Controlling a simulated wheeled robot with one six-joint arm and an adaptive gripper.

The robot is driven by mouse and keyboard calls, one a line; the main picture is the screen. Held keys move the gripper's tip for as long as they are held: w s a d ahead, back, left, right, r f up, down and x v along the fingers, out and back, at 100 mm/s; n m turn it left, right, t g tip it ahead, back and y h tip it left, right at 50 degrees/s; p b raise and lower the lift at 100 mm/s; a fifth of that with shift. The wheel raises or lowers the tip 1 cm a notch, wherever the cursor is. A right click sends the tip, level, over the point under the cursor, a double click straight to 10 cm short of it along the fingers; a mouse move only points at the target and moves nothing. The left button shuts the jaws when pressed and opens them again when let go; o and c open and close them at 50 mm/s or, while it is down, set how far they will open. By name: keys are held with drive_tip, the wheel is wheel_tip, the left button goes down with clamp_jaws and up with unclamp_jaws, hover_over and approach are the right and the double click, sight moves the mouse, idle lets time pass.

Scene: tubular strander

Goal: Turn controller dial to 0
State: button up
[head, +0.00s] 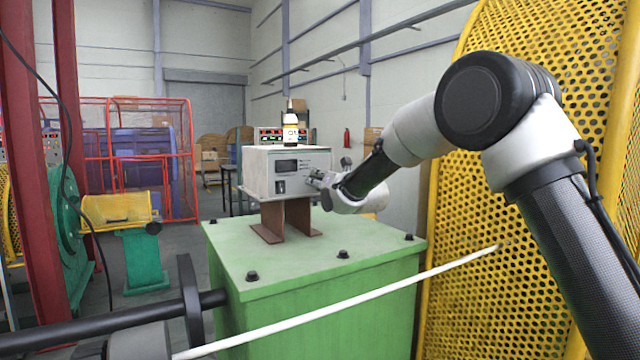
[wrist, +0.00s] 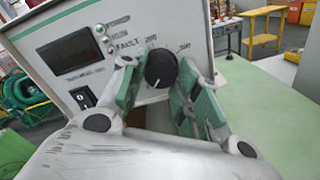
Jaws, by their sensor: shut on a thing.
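The controller (head: 262,174) is a white box on a brown steel stand (head: 287,220) on a green machine top. In the wrist view the controller (wrist: 60,30) shows a dark display (wrist: 71,52), a rocker switch (wrist: 84,97), small indicator lights and a black dial (wrist: 160,69) at the right of its front. My gripper (wrist: 157,85) is at the dial, with one green-padded finger on each side of it, shut on it. The number the dial points to is too small to read.
Bolts stick up from the green machine top (head: 310,258). A white cable (head: 340,305) crosses in front of it. A yellow perforated guard (head: 465,210) stands close on the right, behind my arm.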

drive_tip(key=shift+f, duration=0.15)
drive_tip(key=o, duration=1)
drive_tip(key=shift+s, duration=0.1)
drive_tip(key=v, duration=1.1)
drive_tip(key=shift+s+d, duration=0.25)
drive_tip(key=shift+s, duration=0.1)
